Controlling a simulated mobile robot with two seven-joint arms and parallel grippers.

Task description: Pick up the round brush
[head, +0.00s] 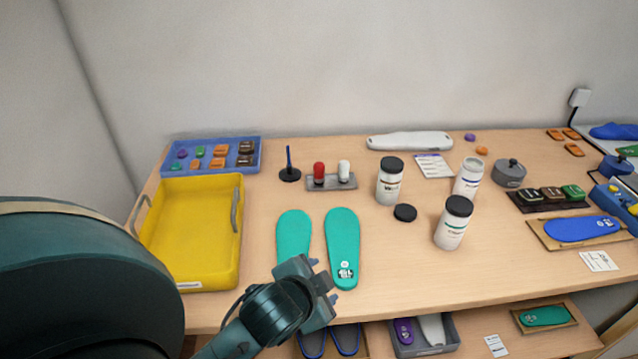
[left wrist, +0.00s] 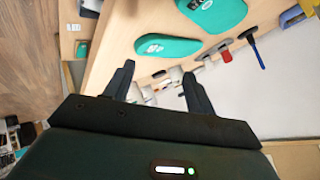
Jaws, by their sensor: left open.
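The round brush (head: 289,172) has a dark round base and an upright blue handle. It stands on the table near the back wall, right of the blue tray. In the left wrist view the round brush (left wrist: 250,38) shows at the upper right. My left gripper (head: 325,280) is over the table's front edge, by the lower ends of the green insoles, well in front of the brush and apart from it. Its two fingers (left wrist: 158,82) are spread with nothing held between them. My right gripper is in neither view.
Green insoles (head: 342,235) lie between my gripper and the brush. A grey holder (head: 331,183) with red and white pieces stands just right of the brush. A yellow tray (head: 238,262) is at left, and jars (head: 453,226) stand at right.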

